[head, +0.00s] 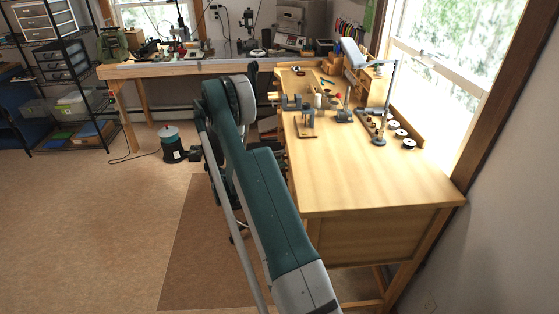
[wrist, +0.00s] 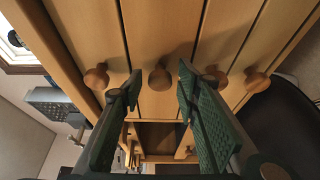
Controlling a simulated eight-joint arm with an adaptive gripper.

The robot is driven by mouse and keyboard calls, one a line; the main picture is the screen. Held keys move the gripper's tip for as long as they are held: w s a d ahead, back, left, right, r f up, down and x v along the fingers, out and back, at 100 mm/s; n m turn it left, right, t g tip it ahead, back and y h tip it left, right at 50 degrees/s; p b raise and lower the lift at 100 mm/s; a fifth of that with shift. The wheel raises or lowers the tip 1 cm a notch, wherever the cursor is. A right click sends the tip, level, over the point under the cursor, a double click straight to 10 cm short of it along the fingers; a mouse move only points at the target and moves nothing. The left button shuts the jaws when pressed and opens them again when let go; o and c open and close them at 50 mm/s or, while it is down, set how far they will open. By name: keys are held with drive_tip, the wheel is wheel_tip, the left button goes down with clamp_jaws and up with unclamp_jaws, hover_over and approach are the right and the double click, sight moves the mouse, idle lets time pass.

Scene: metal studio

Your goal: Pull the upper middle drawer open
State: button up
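In the wrist view, turned sideways, a row of wooden drawer fronts fills the top, each with a round wooden knob. The upper middle drawer (wrist: 150,30) appears to be second from the left, its front looking flush with its neighbours. Its knob (wrist: 159,78) shows between the two fingers of my gripper (wrist: 159,88). The fingers are open, one on each side of the knob, with visible gaps; contact is not seen. In the head view my own arm hides the gripper and the drawer fronts.
The neighbouring knobs, the top one (wrist: 96,76) and a lower one (wrist: 213,76), lie just outside the fingers. A dark rounded object (wrist: 285,125) is at the right. The wooden bench (head: 370,180) holds tools and spools near its back. The floor at left (head: 90,220) is clear.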

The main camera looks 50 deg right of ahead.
clamp_jaws()
drive_tip(key=w+a+b, duration=0.1)
drive_tip(key=w+a, duration=1.8)
drive_tip(key=shift+w+a, duration=0.3)
drive_tip(key=shift+a, duration=0.05)
drive_tip(key=shift+o, duration=1.1)
unclamp_jaws()
drive_tip(key=shift+a, duration=0.1)
drive_tip(key=v, duration=1.1)
drive_tip(key=shift+w+a, duration=0.2)
drive_tip(key=shift+a, duration=0.15)
